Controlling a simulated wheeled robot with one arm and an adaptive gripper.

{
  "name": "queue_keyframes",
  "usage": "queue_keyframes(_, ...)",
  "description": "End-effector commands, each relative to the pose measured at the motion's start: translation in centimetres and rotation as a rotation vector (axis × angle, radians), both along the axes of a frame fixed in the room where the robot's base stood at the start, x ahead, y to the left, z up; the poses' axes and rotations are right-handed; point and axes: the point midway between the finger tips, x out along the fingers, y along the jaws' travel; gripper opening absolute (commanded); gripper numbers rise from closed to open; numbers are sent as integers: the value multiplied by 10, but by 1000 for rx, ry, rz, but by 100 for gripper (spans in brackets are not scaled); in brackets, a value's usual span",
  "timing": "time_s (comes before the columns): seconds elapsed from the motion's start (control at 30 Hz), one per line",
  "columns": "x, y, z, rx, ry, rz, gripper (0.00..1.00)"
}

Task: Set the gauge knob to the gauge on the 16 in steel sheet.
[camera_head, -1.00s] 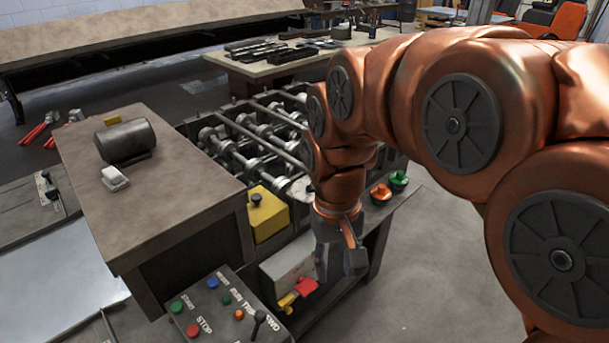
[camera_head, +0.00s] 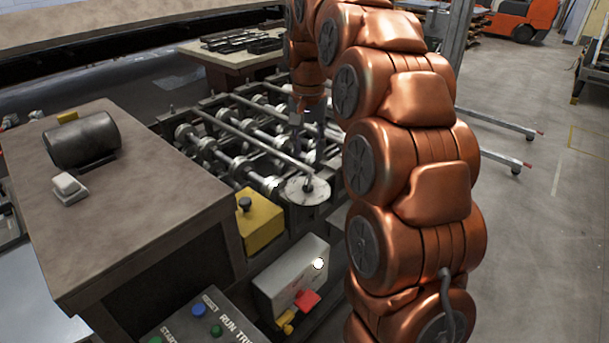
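A round pale dial plate (camera_head: 297,195) with a small dark knob (camera_head: 308,184) at its centre sits at the near right end of the roller machine; it looks like the gauge knob. My gripper (camera_head: 309,158) points down just above and behind the knob. Its two dark fingers look apart, with nothing seen between them. I cannot tell whether they touch the knob. A flat pale metal sheet (camera_head: 45,290) shows at the lower left; no gauge marking on it is readable, and I cannot tell if it is the 16 in steel sheet.
The roller machine's shafts (camera_head: 225,160) lie left of my gripper. A yellow box (camera_head: 260,222), a grey box with a red pedal-like part (camera_head: 290,275) and a button panel (camera_head: 205,320) stand in front. A motor (camera_head: 82,140) sits on the brown cabinet (camera_head: 140,190).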

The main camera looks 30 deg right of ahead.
Motion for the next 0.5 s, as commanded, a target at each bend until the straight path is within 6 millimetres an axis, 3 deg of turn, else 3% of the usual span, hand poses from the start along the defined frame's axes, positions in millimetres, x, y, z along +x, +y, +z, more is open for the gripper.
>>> queue_keyframes(0.17, 1, -1, -6, 0, 2, -5, 36)
queue_keyframes(0.5, 0, -1, -39, 0, 4, -3, 36)
